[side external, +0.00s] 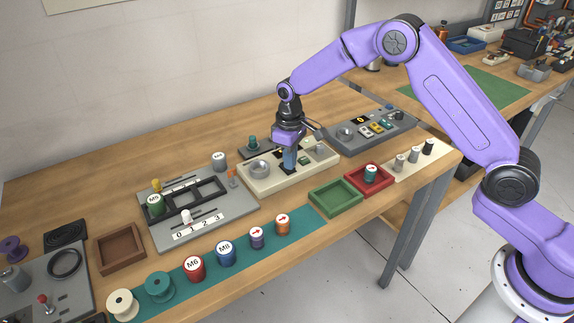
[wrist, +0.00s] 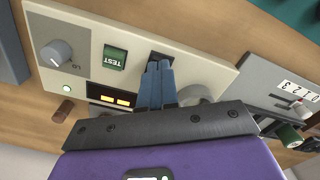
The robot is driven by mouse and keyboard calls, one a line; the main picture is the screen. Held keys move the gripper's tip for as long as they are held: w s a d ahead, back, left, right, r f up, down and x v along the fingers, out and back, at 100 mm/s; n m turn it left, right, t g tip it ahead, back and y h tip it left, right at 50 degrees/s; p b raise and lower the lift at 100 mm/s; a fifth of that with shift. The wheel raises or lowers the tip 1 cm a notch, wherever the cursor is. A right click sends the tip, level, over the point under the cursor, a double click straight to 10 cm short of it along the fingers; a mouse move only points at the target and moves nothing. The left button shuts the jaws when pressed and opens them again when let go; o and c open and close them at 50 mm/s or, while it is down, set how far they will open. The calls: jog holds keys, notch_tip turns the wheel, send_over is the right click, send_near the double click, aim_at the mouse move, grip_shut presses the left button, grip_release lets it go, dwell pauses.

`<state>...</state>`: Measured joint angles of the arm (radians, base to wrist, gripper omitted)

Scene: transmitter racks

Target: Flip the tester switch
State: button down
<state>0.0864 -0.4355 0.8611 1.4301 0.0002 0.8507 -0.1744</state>
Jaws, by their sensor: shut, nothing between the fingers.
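The cream tester box (side external: 272,184) sits mid-bench in the side external view, and its panel fills the upper part of the wrist view (wrist: 215,75). A green block marked TEST (wrist: 114,57) is on the panel. My gripper (wrist: 160,66) is shut and empty, its blue fingertips together over a dark square recess (wrist: 183,63) to the right of the TEST block. The fingers hide part of that recess. I cannot tell whether they touch the panel. In the side external view my gripper (side external: 289,168) points down over the tester's middle.
A grey knob (wrist: 57,53) and a lit yellow display (wrist: 110,97) are on the tester. A round metal cup (side external: 259,168) stands at its left. A grey rack (side external: 157,236) is to the left, another grey unit (side external: 385,140) to the right. Green (side external: 336,210) and red trays are in front.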

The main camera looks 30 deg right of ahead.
jog(key=shift+r, duration=3.45)
jog(key=s+a+r+n, duration=0.15)
jog(key=s+r, duration=0.25)
jog(key=s, duration=0.6)
jog(key=s+d+r+n, duration=0.1)
jog(key=s+r+n, duration=0.15)
jog(key=s, duration=0.65)
jog(key=s+d+n, duration=0.1)
jog(key=s+d, duration=0.4)
jog(key=s, duration=0.5)
jog(key=s+d+n, duration=0.1)
jog(key=s+d, duration=0.3)
jog(key=s, duration=0.7)
jog(key=shift+d+r+n, duration=0.2)
jog(key=shift+d+n, duration=0.1)
jog(key=shift+d, duration=0.05)
